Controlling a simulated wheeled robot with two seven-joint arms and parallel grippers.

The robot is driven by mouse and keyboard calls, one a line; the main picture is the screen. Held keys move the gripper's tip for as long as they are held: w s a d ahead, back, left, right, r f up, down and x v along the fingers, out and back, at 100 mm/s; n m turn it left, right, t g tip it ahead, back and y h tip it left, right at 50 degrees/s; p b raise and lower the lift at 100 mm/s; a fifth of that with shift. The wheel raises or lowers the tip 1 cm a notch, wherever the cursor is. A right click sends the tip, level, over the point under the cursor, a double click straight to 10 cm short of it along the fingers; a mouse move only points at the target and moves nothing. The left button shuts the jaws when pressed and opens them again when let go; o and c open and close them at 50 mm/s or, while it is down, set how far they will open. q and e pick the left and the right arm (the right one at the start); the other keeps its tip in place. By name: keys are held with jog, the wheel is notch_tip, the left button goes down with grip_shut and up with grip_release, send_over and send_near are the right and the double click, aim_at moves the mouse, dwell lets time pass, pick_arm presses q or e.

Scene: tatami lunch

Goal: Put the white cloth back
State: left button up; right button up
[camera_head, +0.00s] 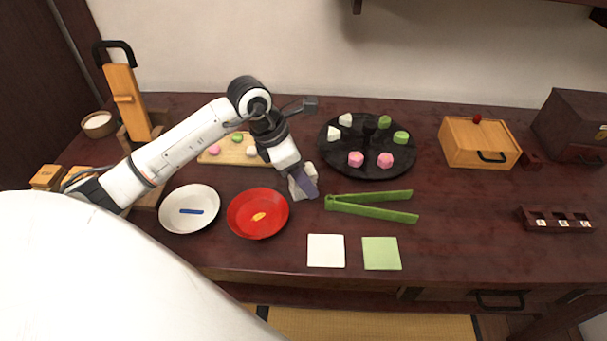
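A white square cloth (326,251) lies flat near the front edge of the table, just left of a pale green square cloth (381,253). My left arm reaches in from the left. My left gripper (306,186) is above the table, beyond the white cloth and slightly to its left, apart from it. Its fingers are seen small and from above, so I cannot tell whether they are open or shut. My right gripper is not in view.
Green tongs (372,205) lie behind the cloths. A red plate (236,218) and a white plate (168,214) stand to the left. A black round tray (370,165) with sweets is behind. A wooden box (478,148) stands at the right.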

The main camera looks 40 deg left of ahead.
pick_arm(q)
jog(key=shift+r, duration=0.1)
jog(key=v, duration=1.2)
